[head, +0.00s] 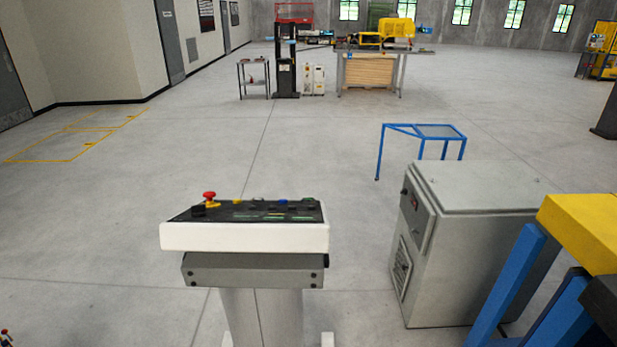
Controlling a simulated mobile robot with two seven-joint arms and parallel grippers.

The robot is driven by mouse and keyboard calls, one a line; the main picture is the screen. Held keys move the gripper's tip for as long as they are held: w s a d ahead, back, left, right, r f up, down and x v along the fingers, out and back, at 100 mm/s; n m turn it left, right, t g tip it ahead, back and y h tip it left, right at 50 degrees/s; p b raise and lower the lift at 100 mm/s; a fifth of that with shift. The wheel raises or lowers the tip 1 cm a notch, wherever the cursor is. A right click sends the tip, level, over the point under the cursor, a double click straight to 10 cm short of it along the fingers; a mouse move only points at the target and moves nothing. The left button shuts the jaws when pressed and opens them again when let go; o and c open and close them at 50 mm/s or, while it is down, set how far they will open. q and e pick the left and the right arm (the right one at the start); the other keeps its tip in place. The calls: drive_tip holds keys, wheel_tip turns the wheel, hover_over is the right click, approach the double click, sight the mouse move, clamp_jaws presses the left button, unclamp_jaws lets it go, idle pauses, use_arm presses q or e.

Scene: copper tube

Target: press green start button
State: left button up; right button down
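A control console (245,237) with a white front edge and a black sloped top stands on a grey pedestal at the lower centre of the head view. On its top, a red mushroom button (209,196) on a yellow base stands up at the left. Small coloured controls, among them green ones (308,200) along the far right edge, lie on the panel. They are seen at a low angle and are too small to tell which is the start button. Neither of my grippers is in view.
A grey electrical cabinet (470,185) stands right of the console, beside a blue and yellow machine frame (585,230). A small blue-framed stand (425,132) is behind the cabinet. A workbench (370,72) is farther back. The floor left of the console is mostly clear.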

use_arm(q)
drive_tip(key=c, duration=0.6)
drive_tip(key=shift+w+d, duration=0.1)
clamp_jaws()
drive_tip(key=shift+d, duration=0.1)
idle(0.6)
